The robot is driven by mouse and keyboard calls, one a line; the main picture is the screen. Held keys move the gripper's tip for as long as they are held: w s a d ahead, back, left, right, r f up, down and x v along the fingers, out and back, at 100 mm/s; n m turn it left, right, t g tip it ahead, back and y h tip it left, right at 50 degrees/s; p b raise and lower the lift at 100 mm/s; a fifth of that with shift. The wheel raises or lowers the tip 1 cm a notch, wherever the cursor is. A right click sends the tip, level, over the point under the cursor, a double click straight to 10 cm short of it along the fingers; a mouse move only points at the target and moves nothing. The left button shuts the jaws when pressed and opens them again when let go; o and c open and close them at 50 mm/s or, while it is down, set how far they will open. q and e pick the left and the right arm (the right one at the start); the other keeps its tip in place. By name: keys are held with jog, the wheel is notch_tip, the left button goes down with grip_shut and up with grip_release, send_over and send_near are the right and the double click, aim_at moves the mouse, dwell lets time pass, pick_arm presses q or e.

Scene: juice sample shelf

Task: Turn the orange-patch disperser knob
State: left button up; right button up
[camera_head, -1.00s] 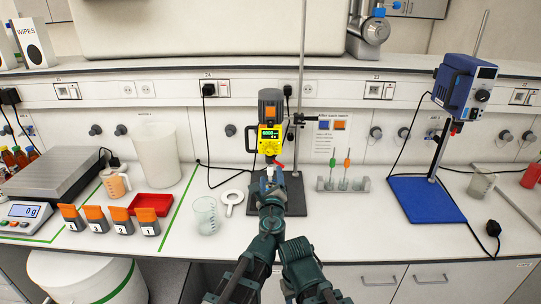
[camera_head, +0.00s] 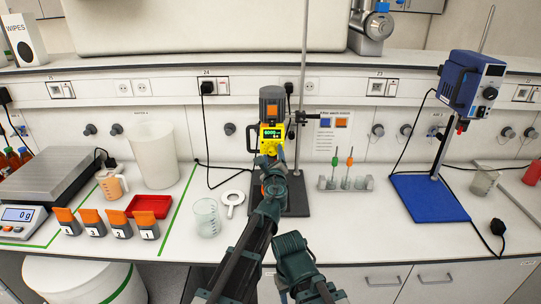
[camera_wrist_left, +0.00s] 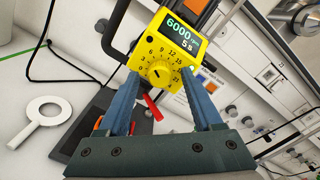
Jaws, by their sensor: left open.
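The disperser with the orange patch (camera_head: 272,109) stands on a dark base plate (camera_head: 296,199) at the middle of the bench. Its yellow front has a lit display and, in the left wrist view, a round yellow dial knob (camera_wrist_left: 158,73) with numbers around it. The display reads 6000 and 5 s there. My left gripper (camera_wrist_left: 165,88) is open, its two blue-grey fingers reaching toward the yellow face on either side of the knob. I cannot tell whether they touch it. A red lever (camera_wrist_left: 152,107) shows between the fingers.
A glass beaker (camera_head: 207,218) and a white ring with a handle (camera_head: 232,200) lie left of the base. A tube rack (camera_head: 345,183) stands right of it. A blue-based disperser (camera_head: 428,199) stands farther right. A red tray (camera_head: 150,204) is at left.

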pick_arm(q)
grip_shut()
dwell(0.3)
jog(key=n, duration=0.5)
jog(key=shift+r+n+p, duration=0.1)
jog(key=shift+n+p, duration=0.2)
jog(key=shift+n, duration=0.1)
jog(key=n, duration=0.5)
jog(key=shift+s+n, duration=0.1)
jog(key=shift+n, duration=0.5)
grip_release()
